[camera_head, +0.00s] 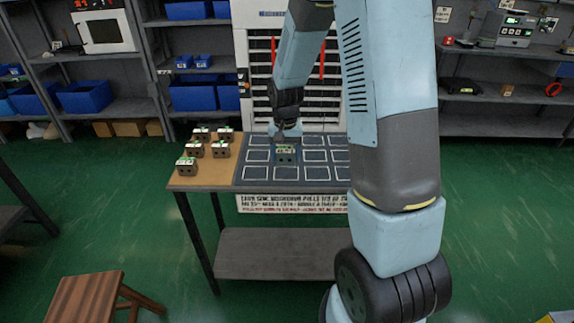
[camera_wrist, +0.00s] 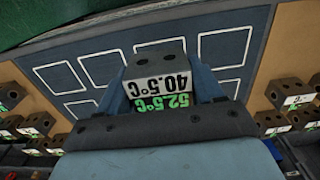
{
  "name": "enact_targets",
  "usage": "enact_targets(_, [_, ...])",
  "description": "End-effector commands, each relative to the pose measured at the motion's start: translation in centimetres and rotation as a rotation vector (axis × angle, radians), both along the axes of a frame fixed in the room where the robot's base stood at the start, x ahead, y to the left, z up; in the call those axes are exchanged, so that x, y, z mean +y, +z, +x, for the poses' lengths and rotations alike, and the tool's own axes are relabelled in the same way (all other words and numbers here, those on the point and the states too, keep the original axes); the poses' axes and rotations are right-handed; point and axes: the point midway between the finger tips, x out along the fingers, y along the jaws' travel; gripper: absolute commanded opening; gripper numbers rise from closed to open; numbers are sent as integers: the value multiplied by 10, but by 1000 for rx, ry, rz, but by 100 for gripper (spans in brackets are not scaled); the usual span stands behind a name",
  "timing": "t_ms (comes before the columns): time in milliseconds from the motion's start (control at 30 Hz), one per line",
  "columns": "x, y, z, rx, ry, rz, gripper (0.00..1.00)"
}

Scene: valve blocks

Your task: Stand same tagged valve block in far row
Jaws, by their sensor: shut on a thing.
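My gripper (camera_wrist: 160,92) is shut on a grey valve block (camera_wrist: 158,50), with a finger on each side of it. The block's tag reads 40.5°C on white and 52.5°C on green in the wrist view. In the head view the held block (camera_head: 287,157) shows its green and white tag, over the dark grid mat (camera_head: 240,180) near the middle row. I cannot tell whether it touches the mat. My gripper (camera_head: 286,140) comes down on it from above. White-outlined cells (camera_head: 314,142) of the far row beside it look empty.
Several tagged blocks (camera_head: 186,168) stand on the wooden left part of the table (camera_head: 215,182). More blocks (camera_wrist: 290,92) show at the right in the wrist view. My arm hides the table's right side in the head view. A slatted cabinet (camera_head: 262,70) stands behind the table.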

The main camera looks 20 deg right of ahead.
Motion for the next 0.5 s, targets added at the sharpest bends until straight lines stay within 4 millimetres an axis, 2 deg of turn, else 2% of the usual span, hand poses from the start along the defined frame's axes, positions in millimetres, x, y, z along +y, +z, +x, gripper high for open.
enact_targets(200, [-7, -22, 18, 0, -1, 0, 0])
enact_targets(500, [-10, -32, 26, -2, 0, -1, 0])
